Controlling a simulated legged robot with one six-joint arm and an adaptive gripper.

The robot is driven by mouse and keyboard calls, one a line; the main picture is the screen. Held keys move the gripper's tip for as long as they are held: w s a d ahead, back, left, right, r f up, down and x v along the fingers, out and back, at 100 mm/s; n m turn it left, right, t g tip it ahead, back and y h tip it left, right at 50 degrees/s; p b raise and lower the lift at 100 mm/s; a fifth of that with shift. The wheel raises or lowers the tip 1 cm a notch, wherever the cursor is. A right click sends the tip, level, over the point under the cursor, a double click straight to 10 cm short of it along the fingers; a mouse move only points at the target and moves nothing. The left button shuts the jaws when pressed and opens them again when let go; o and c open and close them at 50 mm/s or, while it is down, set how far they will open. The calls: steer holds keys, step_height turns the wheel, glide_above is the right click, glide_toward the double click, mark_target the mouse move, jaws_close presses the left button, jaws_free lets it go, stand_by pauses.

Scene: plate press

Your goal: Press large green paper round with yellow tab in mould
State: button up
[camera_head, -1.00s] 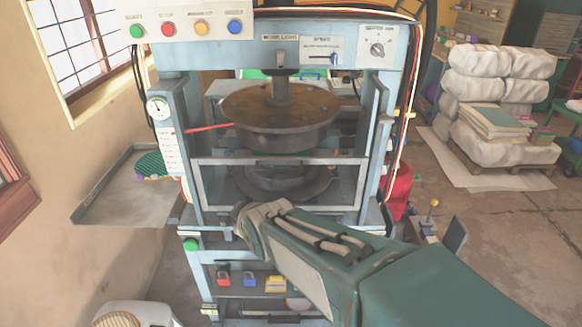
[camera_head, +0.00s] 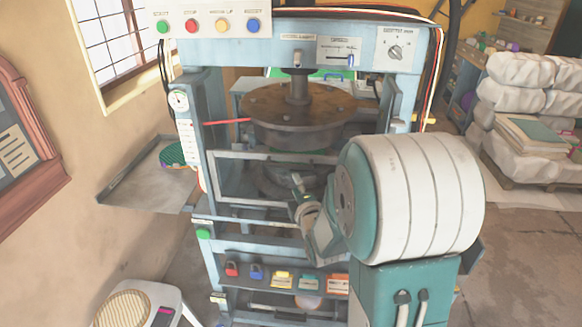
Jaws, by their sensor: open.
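The press (camera_head: 400,85) stands in the middle with a heavy brown upper plate (camera_head: 300,108) raised on its ram. The round lower mould (camera_head: 265,181) sits below, behind a grey guard frame (camera_head: 217,178), partly hidden. Green rounds (camera_head: 176,156) lie on the grey side tray (camera_head: 140,182) at the left; their size and any yellow tab are unclear. My gripper (camera_head: 297,184) is at the front of the guard frame, right of its middle, small and partly hidden by my arm. It is open, and I see nothing held in it.
Coloured buttons (camera_head: 222,26) line the top panel. A red lever (camera_head: 226,121) sticks out left of the upper plate. A white stool (camera_head: 128,308) stands front left; wrapped white bundles (camera_head: 520,100) stand right.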

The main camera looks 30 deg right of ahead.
mark_target(289, 168)
steer(key=w+d, duration=0.1)
steer(key=w, duration=0.5)
steer(key=w+d, duration=0.1)
steer(key=w, duration=0.2)
steer(key=shift+d+f, duration=0.1)
steer(key=shift+d, duration=0.2)
steer(key=shift+a, duration=0.4)
jaws_close()
steer(key=shift+d, duration=0.1)
